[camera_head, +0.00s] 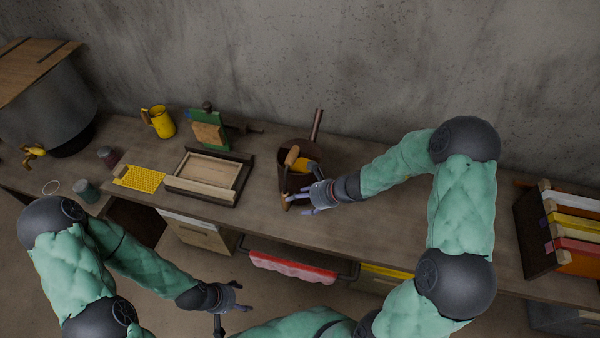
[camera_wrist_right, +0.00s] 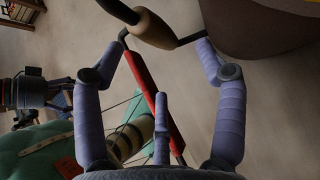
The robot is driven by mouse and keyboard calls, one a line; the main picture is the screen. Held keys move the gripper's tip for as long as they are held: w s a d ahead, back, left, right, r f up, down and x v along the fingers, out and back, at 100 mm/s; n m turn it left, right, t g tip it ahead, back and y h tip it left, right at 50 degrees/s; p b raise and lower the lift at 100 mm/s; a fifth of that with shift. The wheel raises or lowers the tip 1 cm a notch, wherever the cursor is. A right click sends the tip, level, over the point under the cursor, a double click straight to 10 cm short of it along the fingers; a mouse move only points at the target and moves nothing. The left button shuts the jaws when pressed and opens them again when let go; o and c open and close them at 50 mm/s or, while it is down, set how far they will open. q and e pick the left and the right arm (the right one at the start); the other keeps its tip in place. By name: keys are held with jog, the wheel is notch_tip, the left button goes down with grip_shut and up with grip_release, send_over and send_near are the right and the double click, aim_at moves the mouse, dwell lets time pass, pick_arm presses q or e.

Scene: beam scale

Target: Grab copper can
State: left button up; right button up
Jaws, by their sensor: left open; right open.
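The copper can (camera_head: 284,172) is a dark brown vessel with a wooden grip on top and a long spout or rod rising behind it. It stands on the workbench at the middle back. My right gripper (camera_head: 298,198) is open at its near side, beside a wooden side grip. In the right wrist view, the brown body of the can (camera_wrist_right: 270,28) fills the upper right corner. The wooden grip (camera_wrist_right: 152,29) lies just past the open fingertips (camera_wrist_right: 158,48). Contact cannot be told. My left gripper (camera_head: 228,311) is open and empty, low in front of the bench.
A wooden tray (camera_head: 240,182), green stand (camera_head: 203,128), yellow mug (camera_head: 160,121) and yellow mat (camera_head: 138,179) lie left of the can. A red cloth (camera_head: 303,267) hangs on a front rail. Bench right of the can is clear.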

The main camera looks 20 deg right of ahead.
aim_at(288, 203)
jog(key=b+x, duration=0.2)
jog(key=x, duration=0.4)
jog(key=shift+a+f, duration=0.15)
jog(key=shift+a, duration=0.3)
jog(key=shift+w+a+f, duration=0.3)
jog(key=shift+w+f, duration=0.05)
jog(key=shift+w, duration=0.05)
grip_shut()
jog(key=shift+r, duration=0.15)
